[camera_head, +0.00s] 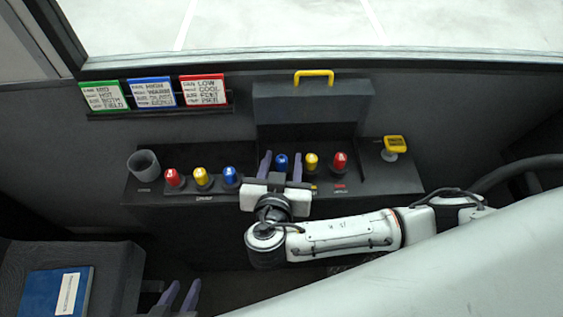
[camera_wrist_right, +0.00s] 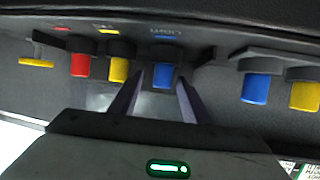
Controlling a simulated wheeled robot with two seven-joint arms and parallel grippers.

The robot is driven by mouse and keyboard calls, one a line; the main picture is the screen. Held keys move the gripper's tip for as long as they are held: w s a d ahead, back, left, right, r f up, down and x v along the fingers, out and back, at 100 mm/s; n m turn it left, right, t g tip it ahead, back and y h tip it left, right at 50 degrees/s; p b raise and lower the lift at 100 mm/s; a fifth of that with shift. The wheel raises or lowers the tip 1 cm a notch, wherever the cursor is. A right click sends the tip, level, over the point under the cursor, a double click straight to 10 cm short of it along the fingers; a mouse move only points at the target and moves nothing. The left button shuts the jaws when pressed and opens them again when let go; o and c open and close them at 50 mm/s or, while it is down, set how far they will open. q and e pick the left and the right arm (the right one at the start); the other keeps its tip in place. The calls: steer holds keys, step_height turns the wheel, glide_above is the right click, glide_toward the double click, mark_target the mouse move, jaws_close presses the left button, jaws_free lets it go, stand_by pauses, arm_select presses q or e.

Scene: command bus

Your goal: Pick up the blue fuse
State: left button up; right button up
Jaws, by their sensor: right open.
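A blue fuse (camera_head: 281,161) stands upright on the black console, in the row under the raised lid. My right gripper (camera_head: 281,166) is open, with one purple finger on each side of this fuse. In the right wrist view the same blue fuse (camera_wrist_right: 163,77) sits between the two fingertips (camera_wrist_right: 161,80), and it does not look clamped. A second blue fuse (camera_head: 231,175) stands in the left row; it also shows in the right wrist view (camera_wrist_right: 255,88). My left gripper (camera_head: 180,294) is low at the bottom left, fingers apart and empty.
A red fuse (camera_head: 173,177) and a yellow fuse (camera_head: 203,177) stand in the left row. Another yellow fuse (camera_head: 312,161) and red fuse (camera_head: 340,161) stand to the right of my gripper. A grey cup (camera_head: 144,165), a yellow-topped knob (camera_head: 395,144) and a raised lid (camera_head: 312,103) are nearby.

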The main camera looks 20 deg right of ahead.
mark_target(282, 156)
steer(key=x, duration=0.4)
steer(key=shift+w+d, duration=0.1)
steer(key=shift+w, duration=0.35)
jaws_close()
